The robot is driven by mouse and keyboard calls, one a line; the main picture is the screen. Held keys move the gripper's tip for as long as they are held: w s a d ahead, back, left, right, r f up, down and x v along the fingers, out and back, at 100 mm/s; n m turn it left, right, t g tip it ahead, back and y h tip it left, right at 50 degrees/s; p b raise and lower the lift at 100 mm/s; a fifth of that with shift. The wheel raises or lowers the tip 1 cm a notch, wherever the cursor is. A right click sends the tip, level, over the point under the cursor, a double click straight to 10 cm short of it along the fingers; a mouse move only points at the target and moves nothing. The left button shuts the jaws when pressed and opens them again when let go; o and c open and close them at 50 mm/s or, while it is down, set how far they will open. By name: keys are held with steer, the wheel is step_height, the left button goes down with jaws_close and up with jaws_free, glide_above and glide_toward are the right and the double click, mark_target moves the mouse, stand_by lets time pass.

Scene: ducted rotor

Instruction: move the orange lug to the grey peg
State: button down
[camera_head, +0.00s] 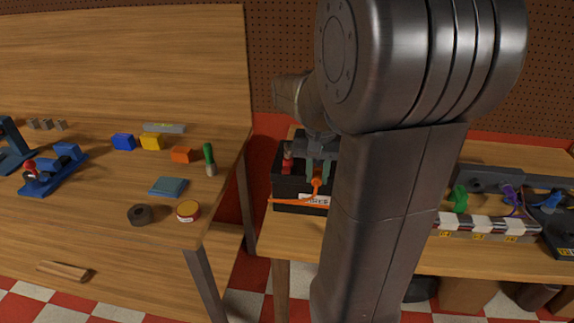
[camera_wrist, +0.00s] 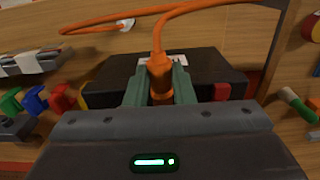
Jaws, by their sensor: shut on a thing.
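The orange lug (camera_wrist: 160,75) is between the fingers of my gripper (camera_wrist: 160,90) in the wrist view, with an orange cable leading up from it. In the head view my gripper (camera_head: 318,170) is over the black box, with the orange lug (camera_head: 317,184) at its tips. My gripper is shut on the lug. The cable also shows left of my arm in the head view. I cannot clearly pick out the grey peg; my arm hides part of the right bench.
A black box (camera_head: 290,190) with a white label is under my gripper. Green (camera_head: 460,198), purple (camera_head: 508,193) and blue (camera_head: 551,201) parts stand at the right, behind a red-and-white rail (camera_head: 480,224). The left wooden table (camera_head: 90,205) holds coloured blocks and tools.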

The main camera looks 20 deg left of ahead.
mark_target(318, 169)
steer(key=shift+w+a+p, duration=0.25)
steer(key=shift+w+p, duration=0.2)
steer(key=shift+w, duration=0.55)
steer(key=c, duration=1.1)
jaws_free()
steer(key=shift+w, duration=0.1)
steer(key=shift+c, duration=0.2)
step_height(318, 169, up, 14)
